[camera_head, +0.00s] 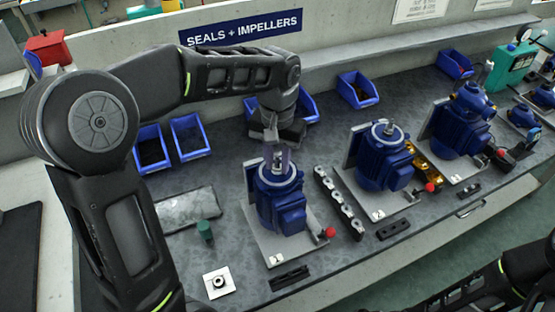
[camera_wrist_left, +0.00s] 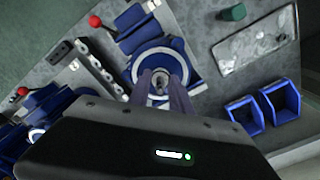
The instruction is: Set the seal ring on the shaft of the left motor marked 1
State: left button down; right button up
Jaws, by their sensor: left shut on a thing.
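The left motor marked 1 (camera_head: 280,200) is blue and stands upright on a grey plate, its shaft pointing up. It also shows in the wrist view (camera_wrist_left: 143,62). My left gripper (camera_head: 278,158) points down over its top, with the fingers around the shaft end. In the wrist view the fingertips (camera_wrist_left: 160,86) are shut on a small grey round part, which I take as the seal ring (camera_wrist_left: 158,83). The fingers mostly hide it, and I cannot tell whether it is seated. My right gripper is not in view.
Two more blue motors (camera_head: 383,165) stand to the right, beyond a rack of small metal parts (camera_head: 340,203). A white square pad (camera_head: 209,291) with a round metal piece, a green cylinder (camera_head: 205,231) and a grey tray (camera_head: 187,209) lie left. Blue bins (camera_head: 190,137) line the back.

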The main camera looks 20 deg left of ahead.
pick_arm(q)
jog(key=shift+f, duration=0.2)
dwell(0.6)
jog(key=c, duration=0.5)
grip_release()
jog(key=shift+r, duration=0.1)
dwell(0.4)
notch_tip(320, 180, up, 9)
jog(key=p, duration=0.7)
dwell(0.7)
